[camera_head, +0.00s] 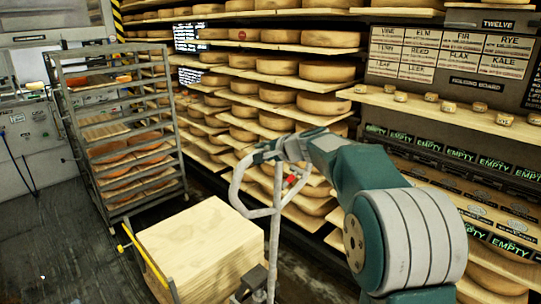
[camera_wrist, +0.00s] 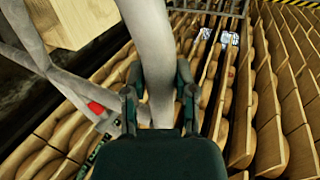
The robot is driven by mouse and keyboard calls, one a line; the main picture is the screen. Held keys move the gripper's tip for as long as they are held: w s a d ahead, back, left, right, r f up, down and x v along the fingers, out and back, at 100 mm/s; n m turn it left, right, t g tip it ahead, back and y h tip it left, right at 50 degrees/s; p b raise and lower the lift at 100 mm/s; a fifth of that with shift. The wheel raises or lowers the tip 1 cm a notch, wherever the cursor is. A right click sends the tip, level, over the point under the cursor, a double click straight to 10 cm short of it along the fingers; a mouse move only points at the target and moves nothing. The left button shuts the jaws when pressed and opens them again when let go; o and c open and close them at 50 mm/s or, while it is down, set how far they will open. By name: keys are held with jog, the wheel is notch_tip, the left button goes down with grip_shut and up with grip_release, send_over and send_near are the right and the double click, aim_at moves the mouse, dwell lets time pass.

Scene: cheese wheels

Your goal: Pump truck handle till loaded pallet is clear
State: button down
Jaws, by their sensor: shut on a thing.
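The truck handle (camera_head: 274,240) is a grey loop on an upright shaft with a red button, standing right of the pallet load in the head view. My gripper (camera_head: 262,154) is at the top of the loop. In the wrist view my gripper (camera_wrist: 158,95) has its dark green fingers on either side of the grey handle bar (camera_wrist: 150,40), shut on it. The red button (camera_wrist: 96,108) shows at left there. The load is a square stack of pale boards (camera_head: 195,240). The pallet under it and its height off the floor cannot be made out.
A grey wheeled rack (camera_head: 115,130) with orange-brown cheeses stands behind the stack. Long shelves of cheese wheels (camera_head: 278,67) run along the right. A yellow bar (camera_head: 130,240) is at the stack's left edge. Dark floor (camera_head: 60,240) is open at left.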

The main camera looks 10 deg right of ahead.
jog(key=shift+a+f, duration=0.1)
jog(key=shift+f, duration=0.15)
jog(key=shift+c, duration=2)
grip_release()
jog(key=shift+r, duration=0.1)
jog(key=shift+s+d+r, duration=0.2)
jog(key=shift+r, duration=0.05)
jog(key=v, duration=1.1)
jog(key=shift+f, duration=0.1)
